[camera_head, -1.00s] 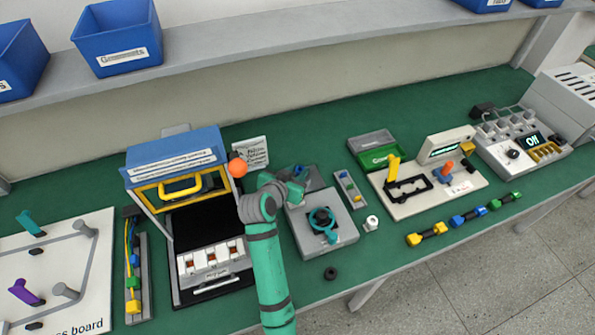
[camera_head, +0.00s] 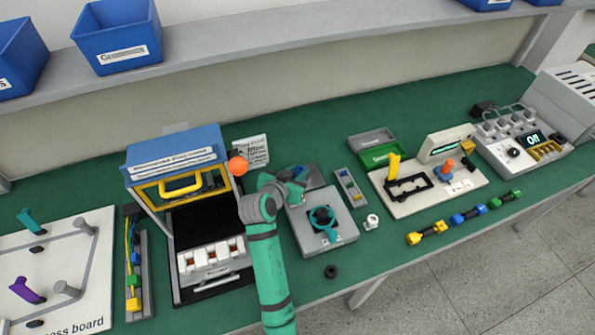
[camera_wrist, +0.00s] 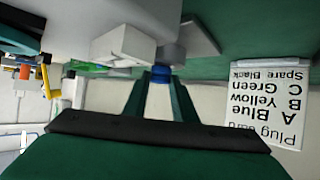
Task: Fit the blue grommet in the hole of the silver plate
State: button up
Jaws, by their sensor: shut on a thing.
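My gripper (camera_wrist: 161,92) is shut on a small blue piece, the blue grommet (camera_wrist: 160,75), at its fingertips in the wrist view. A grey cylinder (camera_wrist: 173,55) and a pale block (camera_wrist: 125,45) are just beyond it. A grey plate (camera_wrist: 200,37), probably the silver plate, is behind these. Its hole does not show, and I cannot tell whether the grommet touches anything. In the head view my gripper (camera_head: 297,183) is at the back of the grey fixture, beside a slanted grey plate (camera_head: 312,177).
The grey fixture (camera_head: 341,226) carries a teal ring with a dark knob. A silver ring (camera_head: 371,222) and a black ring (camera_head: 330,271) lie nearby. A plug card (camera_head: 253,152) stands behind. A yellow-handled box (camera_head: 180,183) is left, and a lever panel (camera_head: 437,192) is right.

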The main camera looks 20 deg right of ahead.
jog(key=shift+f, duration=0.45)
jog(key=o, duration=1)
jog(key=shift+o, duration=0.4)
jog(key=shift+s+a, duration=0.1)
jog(key=v, duration=1)
jog(key=shift+s+a+r, duration=0.1)
jog(key=shift+s+r, duration=0.05)
jog(key=shift+r, duration=0.05)
